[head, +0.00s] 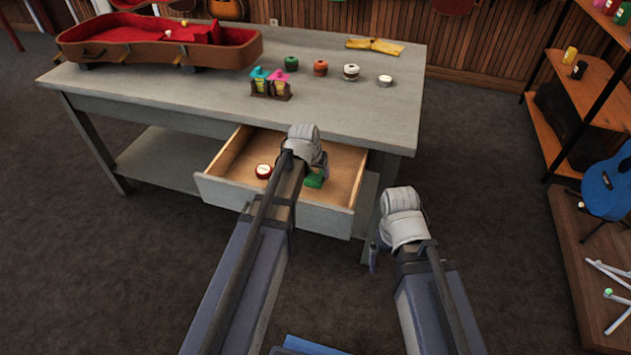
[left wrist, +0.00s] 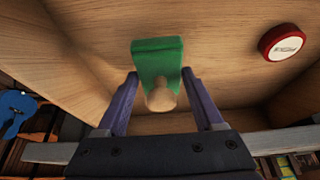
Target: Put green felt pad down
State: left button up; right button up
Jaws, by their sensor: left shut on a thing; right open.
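The green felt pad (head: 315,180) has a pale wooden knob and is inside the open drawer (head: 272,207). It also shows in the left wrist view (left wrist: 157,55), with the knob toward me between the fingers. My left gripper (left wrist: 160,80) is shut on the pad, reaching into the drawer; in the head view my left wrist hides part of the pad. I cannot tell whether the pad touches the drawer floor. My right gripper (head: 374,255) is open and empty in front of the table, right of the drawer.
A red round tin (head: 263,171) lies in the drawer, left of the pad. On the grey table (head: 170,98) are a brown instrument case (head: 150,45), several small jars, a small rack (head: 270,92) and a yellow cloth (head: 375,46). A shelf (head: 560,110) stands at the right.

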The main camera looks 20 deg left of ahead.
aim_at(315, 176)
pick_arm(q)
jog(key=shift+f+b, duration=1.1)
jog(key=shift+f, duration=0.4)
jog(key=shift+f, duration=0.1)
jog(key=shift+f, duration=0.15)
jog(key=o, duration=1.4)
jog(key=p+v, duration=1.1)
jog(key=v, duration=0.1)
jog(key=shift+r, duration=0.25)
